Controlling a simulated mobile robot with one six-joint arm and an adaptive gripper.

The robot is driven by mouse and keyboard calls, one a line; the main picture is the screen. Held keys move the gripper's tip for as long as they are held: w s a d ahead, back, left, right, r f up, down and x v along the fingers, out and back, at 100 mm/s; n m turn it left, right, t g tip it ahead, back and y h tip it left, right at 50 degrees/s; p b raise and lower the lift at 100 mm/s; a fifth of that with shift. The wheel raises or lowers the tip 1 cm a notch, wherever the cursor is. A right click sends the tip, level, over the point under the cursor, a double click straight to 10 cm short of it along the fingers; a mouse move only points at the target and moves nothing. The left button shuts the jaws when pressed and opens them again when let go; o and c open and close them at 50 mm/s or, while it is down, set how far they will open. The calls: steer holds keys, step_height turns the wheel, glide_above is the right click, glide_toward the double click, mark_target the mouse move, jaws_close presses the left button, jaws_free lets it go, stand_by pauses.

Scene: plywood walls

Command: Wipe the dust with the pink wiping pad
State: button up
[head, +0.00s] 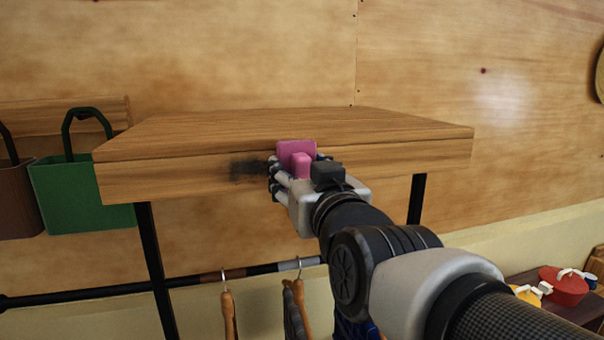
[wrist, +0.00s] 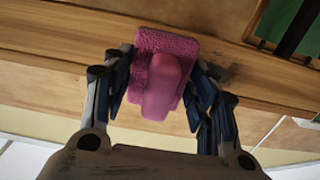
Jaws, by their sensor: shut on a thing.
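The pink wiping pad (head: 297,150) is held in my gripper (head: 284,178) at the front edge of a wooden shelf (head: 200,186). In the wrist view the pad (wrist: 163,80) sits between the two fingers of my gripper (wrist: 160,92), which are shut on its raised handle. A dark smudge of dust (head: 248,168) is on the shelf's front face, just left of the pad. In the wrist view the dust (wrist: 218,72) shows to the right of the pad, partly hidden by a finger. I cannot tell whether the pad touches the wood.
A green bag (head: 85,190) and a brown bag (head: 17,200) hang at the left. Black shelf legs (head: 158,265) and a rail with hangers (head: 227,310) are below. A red pot (head: 563,287) stands at the lower right. The shelf top (head: 290,124) is clear.

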mark_target(212, 170)
steer(key=shift+x, duration=1)
steer(key=shift+s+a+r+p, duration=0.2)
steer(key=shift+s+a+p, duration=0.05)
steer(key=shift+a+p, duration=0.4)
steer(key=a+p, duration=0.1)
steer(key=p, duration=0.1)
steer(key=s+a+p, duration=0.1)
steer(key=a+p, duration=0.1)
steer(key=shift+a, duration=0.25)
steer(key=shift+s+a+f+p, duration=0.15)
steer(key=shift+s+a+p, duration=0.05)
steer(key=shift+a+p, duration=0.6)
steer(key=shift+s+a+p, duration=0.3)
steer(key=shift+a+p, duration=0.25)
steer(key=shift+a, duration=0.55)
steer(key=shift+s+a+p, duration=0.35)
steer(key=shift+a+p, duration=0.15)
steer(key=shift+a, duration=0.65)
steer(key=shift+s+a+p, duration=0.3)
steer(key=shift+a+p, duration=0.25)
steer(key=shift+a, duration=0.55)
steer(key=shift+d, duration=0.1)
